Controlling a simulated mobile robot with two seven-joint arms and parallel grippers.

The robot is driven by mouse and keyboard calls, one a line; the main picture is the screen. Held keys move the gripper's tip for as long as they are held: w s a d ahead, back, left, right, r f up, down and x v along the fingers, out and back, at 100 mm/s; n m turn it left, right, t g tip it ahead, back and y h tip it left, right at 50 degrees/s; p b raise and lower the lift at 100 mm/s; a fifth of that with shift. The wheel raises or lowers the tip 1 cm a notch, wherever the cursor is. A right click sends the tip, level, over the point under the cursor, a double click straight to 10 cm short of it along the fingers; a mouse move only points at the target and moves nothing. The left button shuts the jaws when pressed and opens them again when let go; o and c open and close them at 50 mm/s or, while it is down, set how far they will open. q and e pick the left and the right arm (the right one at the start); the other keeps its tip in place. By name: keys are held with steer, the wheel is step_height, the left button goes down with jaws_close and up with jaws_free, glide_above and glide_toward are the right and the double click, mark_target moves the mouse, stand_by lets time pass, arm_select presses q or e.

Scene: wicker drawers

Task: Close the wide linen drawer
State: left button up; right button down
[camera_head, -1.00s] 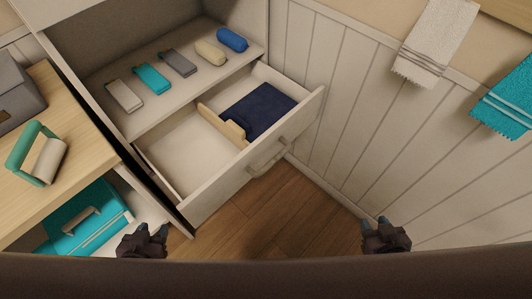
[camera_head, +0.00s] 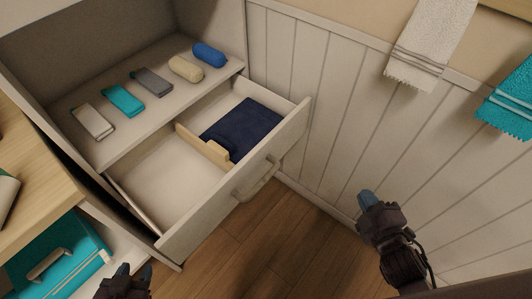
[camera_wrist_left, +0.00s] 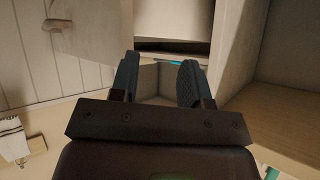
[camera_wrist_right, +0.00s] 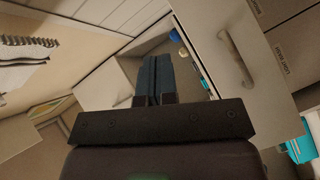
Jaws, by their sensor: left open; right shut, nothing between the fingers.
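The wide drawer (camera_head: 215,219) is pulled out of the cream cabinet, its pale front tilted across the head view. A bar handle (camera_head: 258,181) is on its front. Inside are a folded navy cloth (camera_head: 243,128) and a wooden divider (camera_head: 203,146). My left gripper (camera_head: 134,271) is open and empty, low at the left, apart from the drawer; its spread fingers show in the left wrist view (camera_wrist_left: 158,75). My right gripper (camera_head: 367,198) is shut and empty, right of the handle and apart from it. The right wrist view shows its closed fingers (camera_wrist_right: 155,75) and a pale handled front (camera_wrist_right: 225,35).
Several rolled or folded cloths lie on the shelf (camera_head: 80,149) above the drawer. A teal case (camera_head: 62,262) sits low at the left below a wooden top (camera_head: 30,185). A panelled wall (camera_head: 335,110) stands right of the drawer; wooden floor (camera_head: 270,235) lies in front.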

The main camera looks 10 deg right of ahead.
steer(key=w+a+f+n+y+b, duration=0.3)
steer(key=w+a+n+y+b, duration=0.25)
steer(key=n, duration=0.85)
steer(key=n+g+y+b, duration=0.3)
steer(key=n+y, duration=0.3)
steer(key=n, duration=1.1)
glide_toward(263, 148)
steer(key=x, duration=0.7)
steer(key=shift+w+a+f, duration=0.1)
steer(key=shift+a, duration=0.1)
arm_select(q)
step_height(263, 148, down, 8)
steer(key=s+m+g, duration=0.1)
steer(key=shift+d+r, duration=0.25)
steer(key=shift+d, duration=0.15)
steer(key=shift+w+r, duration=0.1)
steer(key=shift+w, duration=0.2)
steer(key=shift+w, duration=0.1)
arm_select(e)
steer(key=shift+w+a, duration=0.1)
steer(key=shift+w, duration=0.05)
